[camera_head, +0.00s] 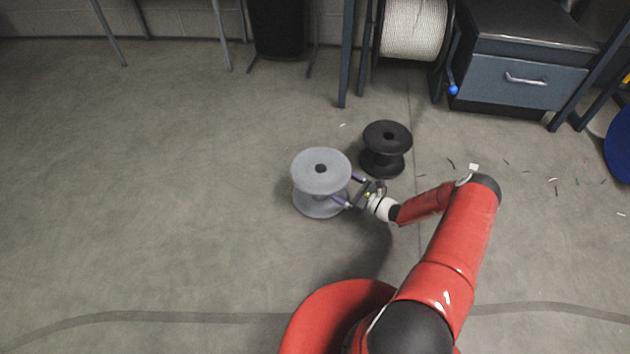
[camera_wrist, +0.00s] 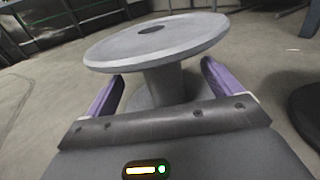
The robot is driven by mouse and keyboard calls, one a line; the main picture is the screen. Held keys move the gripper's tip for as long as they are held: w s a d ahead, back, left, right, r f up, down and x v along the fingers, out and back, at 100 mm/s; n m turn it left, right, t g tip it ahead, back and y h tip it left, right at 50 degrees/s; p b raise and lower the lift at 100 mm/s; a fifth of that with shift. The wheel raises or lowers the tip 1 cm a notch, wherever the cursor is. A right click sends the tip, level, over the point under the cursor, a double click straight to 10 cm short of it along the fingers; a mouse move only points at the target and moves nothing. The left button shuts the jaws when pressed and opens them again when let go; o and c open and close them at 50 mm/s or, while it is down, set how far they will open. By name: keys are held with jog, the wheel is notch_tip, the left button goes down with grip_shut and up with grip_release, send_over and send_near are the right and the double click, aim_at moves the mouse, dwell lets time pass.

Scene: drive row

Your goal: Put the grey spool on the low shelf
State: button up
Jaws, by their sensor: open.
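The grey spool (camera_head: 320,173) stands upright on the concrete floor, just left of my gripper (camera_head: 347,190) in the head view. In the wrist view the grey spool (camera_wrist: 157,42) is straight ahead, with its top flange above the fingers and its narrow core between them. My gripper (camera_wrist: 160,85) is open, with one purple finger on each side of the core; I see no clear contact. The lower flange is partly hidden behind the gripper. No low shelf can be made out for certain.
A black spool (camera_head: 386,147) stands on the floor close behind and right of the grey one. A blue drawer cabinet (camera_head: 520,75), a rope reel (camera_head: 414,28) and metal legs line the back. Small scraps lie at right. The floor at left is clear.

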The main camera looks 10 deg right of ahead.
aim_at(324, 178)
jog(key=x, duration=0.7)
jog(key=shift+a+f+b, duration=0.1)
jog(key=shift+a+b, duration=0.2)
jog(key=c, duration=1.5)
